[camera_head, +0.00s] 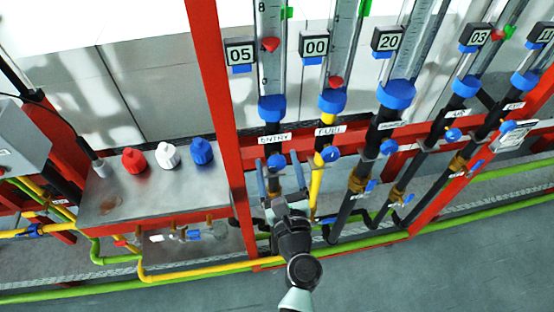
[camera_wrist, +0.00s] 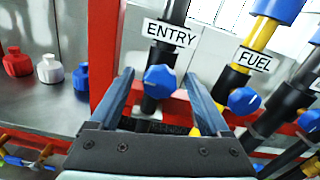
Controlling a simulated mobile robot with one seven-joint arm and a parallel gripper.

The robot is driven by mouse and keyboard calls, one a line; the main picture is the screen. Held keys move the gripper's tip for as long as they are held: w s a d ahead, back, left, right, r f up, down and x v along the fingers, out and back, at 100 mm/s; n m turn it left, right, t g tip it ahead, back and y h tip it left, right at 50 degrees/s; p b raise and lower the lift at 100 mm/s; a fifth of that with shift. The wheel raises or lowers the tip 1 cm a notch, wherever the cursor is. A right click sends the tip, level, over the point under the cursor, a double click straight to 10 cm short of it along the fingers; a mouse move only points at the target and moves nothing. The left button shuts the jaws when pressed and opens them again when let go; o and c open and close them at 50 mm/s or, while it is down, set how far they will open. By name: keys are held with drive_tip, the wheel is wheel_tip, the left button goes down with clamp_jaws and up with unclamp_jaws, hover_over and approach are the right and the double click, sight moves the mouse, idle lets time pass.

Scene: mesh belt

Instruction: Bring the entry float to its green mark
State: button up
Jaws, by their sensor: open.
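The entry tube is the leftmost flowmeter in the head view. Its red float (camera_head: 270,44) sits below the green mark (camera_head: 287,12) on the tube's right side. The display (camera_head: 240,54) beside it reads 05. Under the ENTRY label (camera_wrist: 169,34) is the blue entry knob (camera_wrist: 160,81), also seen in the head view (camera_head: 276,161). My gripper (camera_head: 281,176) is open. In the wrist view its fingers (camera_wrist: 158,77) stand to the left and right of the knob, with a visible gap on each side. Nothing is held.
The FUEL line with its blue knob (camera_wrist: 244,101) is close on the right. More flowmeters stand further right. A red frame post (camera_head: 219,85) is just left. Red, white and blue bottles (camera_head: 168,155) stand on a metal shelf at left. Yellow and green pipes run low.

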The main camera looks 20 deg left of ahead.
drive_tip(key=shift+w+a, duration=0.15)
drive_tip(key=shift+w, duration=0.05)
clamp_jaws()
idle(0.4)
drive_tip(key=shift+n, duration=0.3)
drive_tip(key=n+b, duration=0.3)
drive_tip(key=n, duration=0.1)
drive_tip(key=shift+f, duration=0.2)
drive_tip(key=shift+r+n+b, duration=0.1)
drive_tip(key=shift+n+b, duration=1.25)
drive_tip(key=shift+n, duration=0.65)
